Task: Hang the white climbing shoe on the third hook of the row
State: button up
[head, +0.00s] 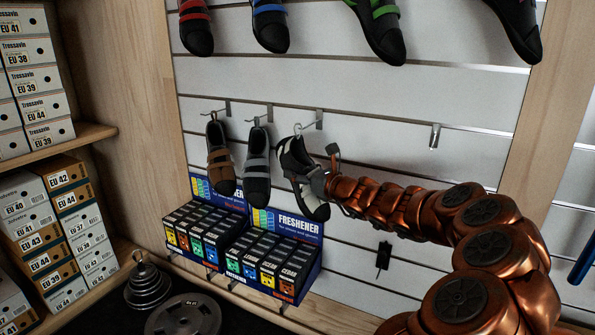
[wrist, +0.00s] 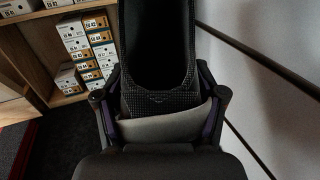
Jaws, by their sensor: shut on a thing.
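The white climbing shoe (head: 317,191), white with black parts, hangs toe down at the third hook (head: 319,119) of the row. A thin loop at its heel meets the hook's tip; I cannot tell whether it is over the hook. My gripper (head: 318,180) comes from the right and is shut on the shoe. In the wrist view the shoe's dark opening and grey strap (wrist: 165,126) lie between my gripper's fingers (wrist: 160,85). A brown shoe (head: 220,160) hangs on the first hook and a grey and black shoe (head: 257,165) on the second.
A freshener display (head: 290,228) stands just below the shoes. Several shoes hang above, one with blue straps (head: 270,25). An empty hook (head: 434,136) is on the right. Shoe boxes (head: 40,135) fill the left shelves; weight plates (head: 183,316) lie below.

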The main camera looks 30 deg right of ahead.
jog(key=w+d+f+p, duration=0.1)
jog(key=w+d+p, duration=0.2)
jog(key=d, duration=0.2)
jog(key=shift+p, duration=0.35)
dwell(0.6)
jog(key=shift+w+d+f, duration=0.1)
jog(key=shift+f, duration=0.1)
dwell(0.4)
jog(key=o, duration=1.4)
jog(key=shift+v, duration=6.05)
